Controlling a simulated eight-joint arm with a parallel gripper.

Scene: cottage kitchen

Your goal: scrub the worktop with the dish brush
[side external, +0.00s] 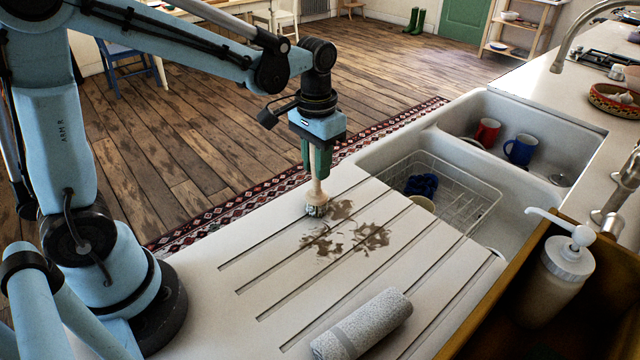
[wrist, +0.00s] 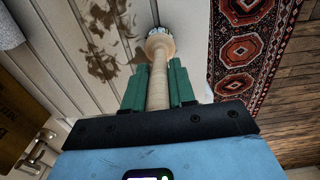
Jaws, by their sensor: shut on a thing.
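The dish brush (side external: 317,196) has a pale wooden handle and a round bristle head. My gripper (side external: 317,170) is shut on its handle and holds it upright, head down, at the worktop. The brush (wrist: 157,75) also shows between the green fingers of my gripper (wrist: 159,88) in the wrist view. The worktop (side external: 240,262) is a white grooved drainer. Brown smears (side external: 345,236) lie on it just right of the brush head, and they show left of the head in the wrist view (wrist: 110,45). I cannot tell whether the bristles press on the surface.
A rolled grey towel (side external: 362,325) lies at the front of the drainer. Red (side external: 487,132) and blue (side external: 520,148) mugs are in the far basin.

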